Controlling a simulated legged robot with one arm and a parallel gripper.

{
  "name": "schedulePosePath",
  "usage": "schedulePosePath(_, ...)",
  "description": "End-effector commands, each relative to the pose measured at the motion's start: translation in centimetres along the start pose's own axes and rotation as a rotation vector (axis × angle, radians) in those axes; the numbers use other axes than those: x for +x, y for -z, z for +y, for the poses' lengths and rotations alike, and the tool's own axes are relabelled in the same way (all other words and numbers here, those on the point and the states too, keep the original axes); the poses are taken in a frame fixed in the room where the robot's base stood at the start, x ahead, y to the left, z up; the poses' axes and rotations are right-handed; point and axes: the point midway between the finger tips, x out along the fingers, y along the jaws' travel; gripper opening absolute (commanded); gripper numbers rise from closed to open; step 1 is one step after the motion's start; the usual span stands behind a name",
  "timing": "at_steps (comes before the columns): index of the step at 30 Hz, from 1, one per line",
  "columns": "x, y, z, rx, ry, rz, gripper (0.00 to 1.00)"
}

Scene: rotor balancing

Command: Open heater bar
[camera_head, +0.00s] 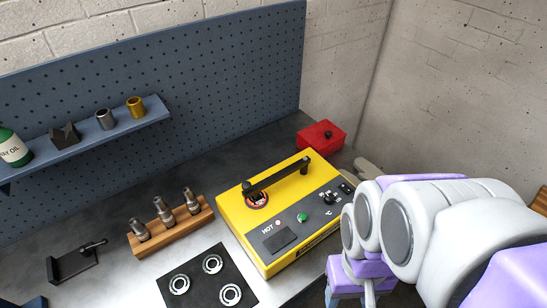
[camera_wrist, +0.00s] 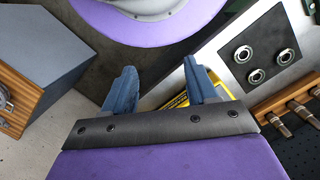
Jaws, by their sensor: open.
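The yellow induction-style heater (camera_head: 238,222) stands on the bench in the head view, with a dark control panel, a "HOT" label and a green button. Its black heater bar (camera_head: 275,179) lies across the top, over a round red-rimmed port (camera_head: 257,200) at its left end and on a black post at its right end. My gripper (camera_wrist: 160,82) shows two blue fingers spread apart with nothing between them in the wrist view. A small yellow part of the heater (camera_wrist: 178,100) shows behind the fingers. In the head view my arm is right of the heater, apart from the bar.
A wooden block with several metal fittings (camera_head: 172,229) stands left of the heater. A black plate with three rings (camera_head: 177,265) lies in front. A red box (camera_head: 321,136) stands behind, near the wall. A shelf (camera_head: 88,136) holds a bottle and small parts. A black stand (camera_head: 74,264) is far left.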

Motion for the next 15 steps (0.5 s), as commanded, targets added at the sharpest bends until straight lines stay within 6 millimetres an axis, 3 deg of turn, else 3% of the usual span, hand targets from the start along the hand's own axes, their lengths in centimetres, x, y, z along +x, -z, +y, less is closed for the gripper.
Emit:
schedulePosePath(5, -1.1, 1.3, -0.2, 0.009, -0.002, 0.002, 0.57)
schedulePosePath(8, -2.9, 3.8, -0.6, 0.029, -0.004, 0.016, 0.57)
schedulePosePath(15, -7.4, 11.9, -3.0, 0.091, -0.015, 0.048, 0.57)
